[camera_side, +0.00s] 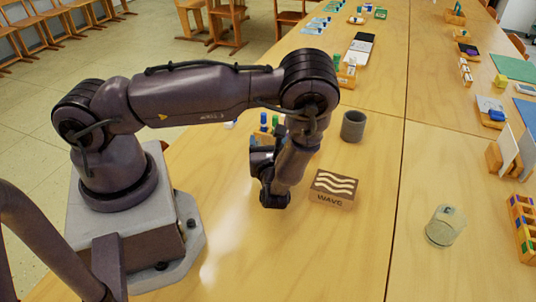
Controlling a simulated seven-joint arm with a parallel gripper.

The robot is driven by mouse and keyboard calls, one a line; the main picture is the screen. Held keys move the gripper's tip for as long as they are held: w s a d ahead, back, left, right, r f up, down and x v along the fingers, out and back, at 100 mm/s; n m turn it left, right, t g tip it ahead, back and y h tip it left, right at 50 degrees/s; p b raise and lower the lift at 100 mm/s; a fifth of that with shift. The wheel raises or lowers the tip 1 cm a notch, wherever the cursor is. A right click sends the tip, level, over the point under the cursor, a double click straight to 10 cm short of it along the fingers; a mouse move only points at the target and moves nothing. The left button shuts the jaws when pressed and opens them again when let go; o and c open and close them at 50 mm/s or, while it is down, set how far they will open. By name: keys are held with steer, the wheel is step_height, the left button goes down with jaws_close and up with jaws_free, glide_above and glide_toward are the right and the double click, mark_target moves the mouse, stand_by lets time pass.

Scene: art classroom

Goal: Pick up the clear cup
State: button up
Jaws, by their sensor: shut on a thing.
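The clear cup (445,226), a see-through greyish vessel, stands on the table at the right, well apart from my gripper. My gripper (270,197) is low over the table at the centre, left of the wooden WAVE block. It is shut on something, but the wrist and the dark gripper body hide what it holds.
The wooden WAVE block (333,189) lies just right of my gripper. A grey cup (353,126) stands behind it. Blue and green pegs (269,122) stand behind my wrist. A wooden rack (522,226) is at the right edge. The table between the WAVE block and the clear cup is free.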

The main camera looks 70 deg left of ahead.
step_height(320, 180, up, 10)
steer(key=w+d+r+m+t+h, duration=0.2)
steer(key=d+m+t+h, duration=0.55)
steer(key=d, duration=1.25)
steer(key=w+d+r+m+t+h, duration=0.15)
steer(key=d+m+t+h, duration=0.35)
steer(key=d+m+h, duration=0.95)
steer(key=shift+w+d+f+n+y, duration=0.35)
steer(key=shift+w+d+f+n, duration=0.6)
steer(key=shift+w+d+f, duration=1.15)
steer(key=shift+w+d+f+n+y, duration=0.3)
steer(key=shift+w+d+f+n, duration=0.7)
steer(key=shift+w+d+f, duration=1.05)
steer(key=shift+w+d+f+n+y, duration=0.35)
steer(key=shift+w+d+f+n, duration=0.9)
steer(key=shift+d+f, duration=1.3)
steer(key=shift+w+d+m, duration=0.1)
steer(key=shift+w+m, duration=0.2)
